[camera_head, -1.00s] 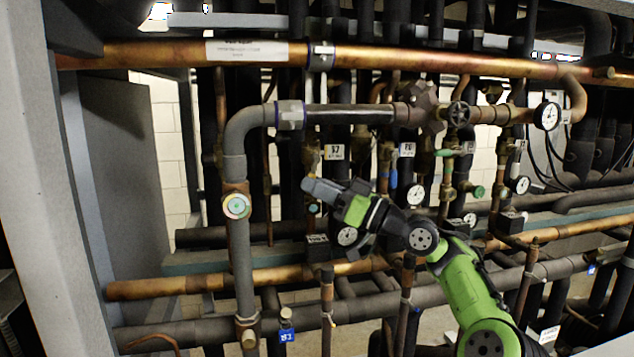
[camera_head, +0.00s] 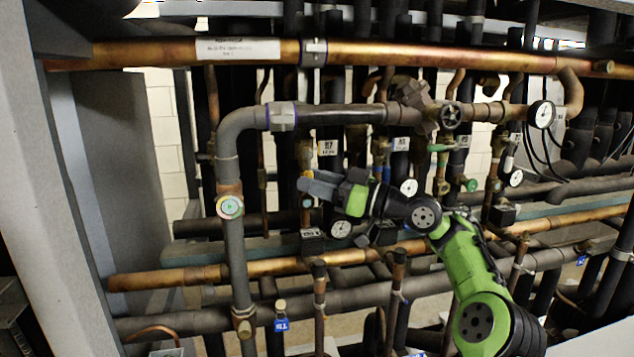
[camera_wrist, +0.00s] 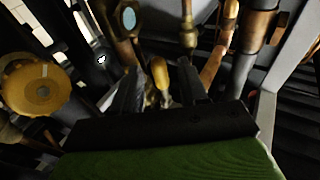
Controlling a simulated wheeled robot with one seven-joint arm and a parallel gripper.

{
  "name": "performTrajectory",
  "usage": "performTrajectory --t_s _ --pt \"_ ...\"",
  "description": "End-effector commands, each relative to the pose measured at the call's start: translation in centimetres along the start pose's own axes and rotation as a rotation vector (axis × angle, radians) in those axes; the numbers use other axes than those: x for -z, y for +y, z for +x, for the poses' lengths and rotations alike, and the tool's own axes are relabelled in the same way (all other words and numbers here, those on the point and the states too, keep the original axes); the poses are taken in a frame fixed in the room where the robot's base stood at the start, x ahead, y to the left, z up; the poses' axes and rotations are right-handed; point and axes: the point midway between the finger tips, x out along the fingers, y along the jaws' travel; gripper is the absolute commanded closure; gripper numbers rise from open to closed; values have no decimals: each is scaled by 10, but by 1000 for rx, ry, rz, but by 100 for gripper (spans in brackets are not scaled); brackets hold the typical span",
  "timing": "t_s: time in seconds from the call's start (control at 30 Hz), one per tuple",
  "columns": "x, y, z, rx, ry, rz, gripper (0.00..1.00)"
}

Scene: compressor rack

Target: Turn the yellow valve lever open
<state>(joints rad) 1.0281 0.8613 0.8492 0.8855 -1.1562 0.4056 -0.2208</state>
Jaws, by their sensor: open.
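My gripper (camera_head: 312,186) is open, with its grey fingers pointing left among the pipes in the head view. In the wrist view, its two dark fingers (camera_wrist: 160,86) stand apart. The yellow valve lever (camera_wrist: 162,74) shows there in the gap between the fingers, with its lower end near the gripper body. I cannot tell whether a finger touches it. In the head view, the lever is not clearly visible; the gripper and pipes crowd that spot.
A dark vertical pipe (camera_head: 236,265) with a round sight glass (camera_head: 230,207) stands left of my gripper. A copper pipe (camera_head: 420,57) runs above. A gauge (camera_head: 341,228) sits just below the gripper. A round yellow disc (camera_wrist: 38,88) is at left in the wrist view.

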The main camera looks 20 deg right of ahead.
Motion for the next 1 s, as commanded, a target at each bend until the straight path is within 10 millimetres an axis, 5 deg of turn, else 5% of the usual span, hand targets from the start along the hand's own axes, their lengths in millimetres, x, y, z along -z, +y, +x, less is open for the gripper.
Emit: performTrajectory --t_s 0.17,0.7,1.0 --pt "-1 1 -10 -3 0 1 57" --pt "2 1 -145 -3 2 1 57" --pt "0 0 -158 0 0 1 57"
